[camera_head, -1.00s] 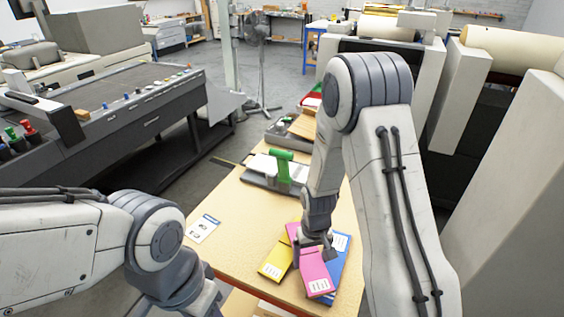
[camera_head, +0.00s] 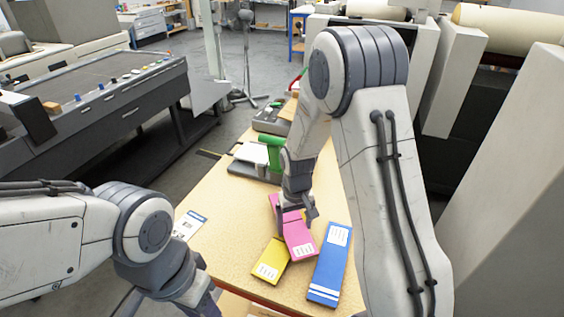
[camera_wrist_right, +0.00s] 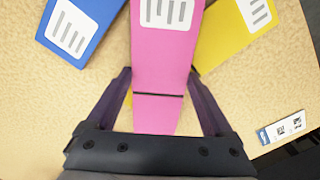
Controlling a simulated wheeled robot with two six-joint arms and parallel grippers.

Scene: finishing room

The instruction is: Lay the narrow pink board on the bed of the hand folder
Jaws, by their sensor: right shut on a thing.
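The narrow pink board (camera_head: 300,240) has a white label at its near end and a dark band across it. My right gripper (camera_head: 298,214) is shut on it from above; in the right wrist view the pink board (camera_wrist_right: 158,60) runs between the two fingers (camera_wrist_right: 159,74). It overlaps the yellow board in the head view; I cannot tell how high it is held. The hand folder (camera_head: 258,158), with a grey base, pale bed and green handle, stands farther back on the table, beyond my right gripper. My left arm enters at lower left; its fingertips are out of frame.
A yellow board (camera_head: 268,268) lies beside and partly under the pink one. A blue board (camera_head: 330,262) lies to the right. A white card (camera_head: 190,225) lies at the table's left edge. Bare table (camera_head: 222,240) shows between. Another grey device (camera_head: 270,120) stands behind the folder.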

